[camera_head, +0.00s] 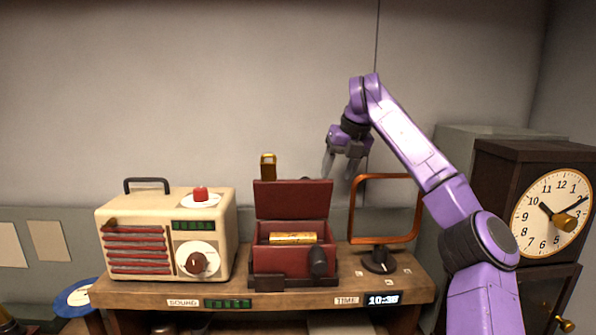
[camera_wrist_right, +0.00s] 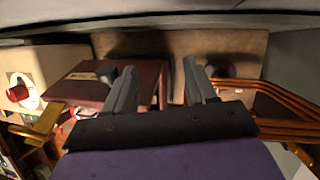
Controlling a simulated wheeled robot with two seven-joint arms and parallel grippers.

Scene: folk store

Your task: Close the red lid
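A dark red box (camera_head: 283,261) stands on the wooden shelf, with its red lid (camera_head: 292,200) open and upright at the back. A gold cylinder (camera_head: 293,239) lies inside the box. My right gripper (camera_head: 338,173) is open and empty, above and to the right of the lid, with its fingers pointing down. In the right wrist view the gripper (camera_wrist_right: 160,85) has its two fingers spread, and a dark red panel of the box (camera_wrist_right: 95,83) shows to the left of them. The fingers appear clear of the lid. My left gripper is not in view.
A cream radio (camera_head: 165,235) stands left of the box. An orange frame on a dark base (camera_head: 380,262) stands close on the right, below my right arm. A clock (camera_head: 550,215) is at the far right. The wall is behind the lid.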

